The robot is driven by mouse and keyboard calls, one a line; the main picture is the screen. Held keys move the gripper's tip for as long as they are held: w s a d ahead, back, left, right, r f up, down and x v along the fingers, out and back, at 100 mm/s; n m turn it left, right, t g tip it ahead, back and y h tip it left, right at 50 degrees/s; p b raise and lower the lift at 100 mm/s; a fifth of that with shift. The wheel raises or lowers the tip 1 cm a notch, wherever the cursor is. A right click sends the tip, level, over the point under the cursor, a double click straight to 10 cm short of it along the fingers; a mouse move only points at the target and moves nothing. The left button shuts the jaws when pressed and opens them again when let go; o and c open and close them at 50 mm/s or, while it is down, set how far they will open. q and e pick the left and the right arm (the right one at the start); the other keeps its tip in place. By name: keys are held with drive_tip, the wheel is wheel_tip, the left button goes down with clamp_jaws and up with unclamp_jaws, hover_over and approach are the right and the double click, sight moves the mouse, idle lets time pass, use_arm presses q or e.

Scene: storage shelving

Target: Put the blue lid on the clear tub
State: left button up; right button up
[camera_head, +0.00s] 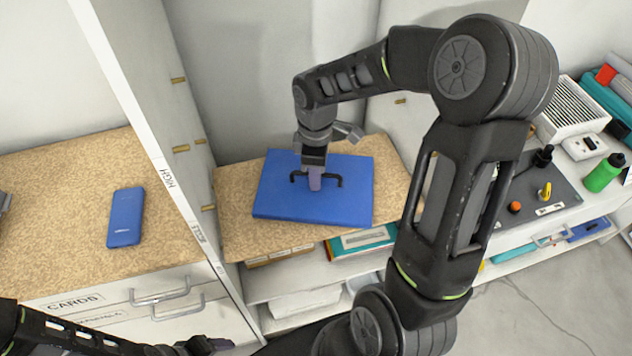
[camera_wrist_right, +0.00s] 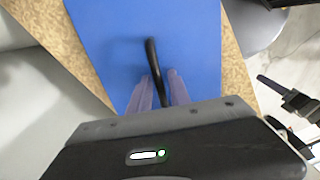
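The blue lid (camera_head: 345,200), a flat blue panel with a black handle, lies on the speckled tan shelf board (camera_head: 235,215). The lid also fills the top of the right wrist view (camera_wrist_right: 110,35). My right gripper (camera_head: 315,182) points down at the lid's middle. In the wrist view its two purple-grey fingers (camera_wrist_right: 160,80) lie close along both sides of the black handle (camera_wrist_right: 152,55) and appear shut on it. My left gripper (camera_head: 205,345) is low at the bottom edge, partly cut off; its fingers are unclear. I cannot make out a clear tub.
A tall white divider (camera_head: 165,150) stands left of the lid's bay. A blue phone-like item (camera_head: 126,217) lies on the left board. Boxes (camera_head: 360,242) and pale containers (camera_head: 305,300) sit below. A grey mat (camera_head: 560,195) with small items and a green bottle (camera_head: 604,173) are at right.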

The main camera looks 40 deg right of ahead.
clamp_jaws()
idle(0.5)
wheel_tip(320, 180, up, 10)
drive_tip(key=shift+r+b, duration=0.1)
drive_tip(key=shift+b, duration=0.45)
idle(0.4)
